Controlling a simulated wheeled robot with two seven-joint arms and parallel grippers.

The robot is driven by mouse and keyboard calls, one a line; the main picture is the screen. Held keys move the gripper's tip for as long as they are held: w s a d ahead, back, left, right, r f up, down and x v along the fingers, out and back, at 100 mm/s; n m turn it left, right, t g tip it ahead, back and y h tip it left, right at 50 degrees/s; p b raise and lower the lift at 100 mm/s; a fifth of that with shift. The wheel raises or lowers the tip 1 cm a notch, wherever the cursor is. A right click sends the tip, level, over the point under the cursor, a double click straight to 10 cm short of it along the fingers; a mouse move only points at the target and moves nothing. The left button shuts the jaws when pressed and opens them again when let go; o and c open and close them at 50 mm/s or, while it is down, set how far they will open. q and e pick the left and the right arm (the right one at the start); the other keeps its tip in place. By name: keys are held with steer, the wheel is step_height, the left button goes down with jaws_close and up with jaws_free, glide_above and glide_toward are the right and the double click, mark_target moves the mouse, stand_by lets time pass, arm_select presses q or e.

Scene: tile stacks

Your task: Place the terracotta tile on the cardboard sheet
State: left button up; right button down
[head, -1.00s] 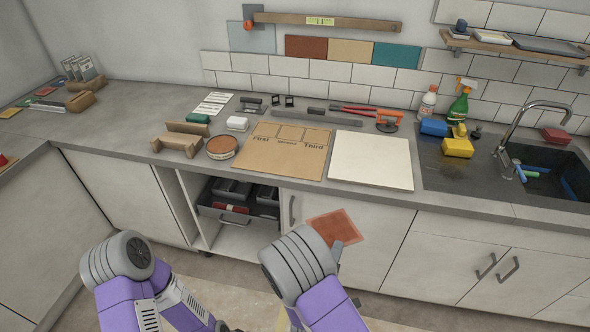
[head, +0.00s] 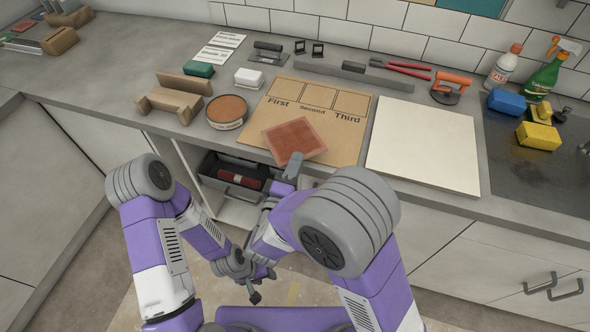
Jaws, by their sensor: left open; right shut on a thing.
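The terracotta tile (head: 293,141) is a flat reddish-brown square. My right gripper (head: 293,164) is shut on its front edge. The tile appears over the front part of the cardboard sheet (head: 356,129), turned at an angle to it. I cannot tell whether it touches the sheet. The brown sheet lies on the counter, with three outlined boxes along its back and the words First, Second and Third below them. My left gripper (head: 256,289) is open and empty, low in front of the cabinets.
A white board (head: 424,146) lies right of the sheet. A round terracotta-topped tub (head: 226,111) and a wooden rack (head: 172,104) stand to its left. A grey bar (head: 340,70) and red-handled pliers (head: 400,67) lie behind. An open drawer (head: 235,175) is below the counter edge.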

step_height(320, 180, down, 5)
steer(key=shift+w+f+b, duration=0.1)
steer(key=shift+b, duration=0.55)
steer(key=shift+f, duration=0.1)
steer(key=shift+f, duration=0.1)
steer(key=c, duration=1.2)
jaws_free()
steer(key=shift+o, duration=0.2)
